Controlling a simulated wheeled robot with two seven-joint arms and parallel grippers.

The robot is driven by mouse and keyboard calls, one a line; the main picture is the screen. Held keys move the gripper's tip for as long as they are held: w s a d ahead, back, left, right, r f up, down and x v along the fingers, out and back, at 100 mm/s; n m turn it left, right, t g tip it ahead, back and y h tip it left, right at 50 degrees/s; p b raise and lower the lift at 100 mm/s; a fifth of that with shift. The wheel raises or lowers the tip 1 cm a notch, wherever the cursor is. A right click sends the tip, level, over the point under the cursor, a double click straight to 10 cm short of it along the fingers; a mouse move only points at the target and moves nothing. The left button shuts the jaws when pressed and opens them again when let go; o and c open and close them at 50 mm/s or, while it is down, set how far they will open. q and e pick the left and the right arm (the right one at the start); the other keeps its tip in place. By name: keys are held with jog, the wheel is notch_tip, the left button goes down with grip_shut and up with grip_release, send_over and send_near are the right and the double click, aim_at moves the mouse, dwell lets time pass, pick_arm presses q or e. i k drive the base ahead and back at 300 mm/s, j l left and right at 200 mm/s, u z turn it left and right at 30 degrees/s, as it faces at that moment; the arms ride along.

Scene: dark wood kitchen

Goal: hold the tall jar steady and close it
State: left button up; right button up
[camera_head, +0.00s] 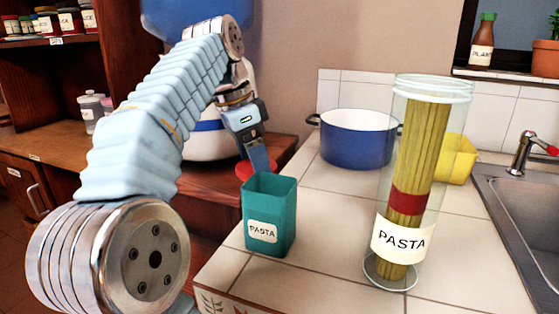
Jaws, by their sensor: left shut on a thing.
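The tall jar (408,180) is clear glass and stands upright on the tiled counter. It holds long pasta with a red band and has a white PASTA label. No lid shows on its rim. My left gripper (256,160) points down, left of the jar and above the back of a teal container. Its jaws are shut at a flat red round piece (243,170) that looks like a lid; the teal container hides part of it. My right gripper is not in view.
The open teal PASTA container (270,218) stands near the counter's left edge. A blue pot (357,140) stands behind, and a yellow object (460,160) is partly hidden by the jar. A sink (525,215) is at right. Tiles between container and jar are clear.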

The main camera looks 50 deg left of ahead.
aim_at(429, 112)
jog(key=k, duration=1.5)
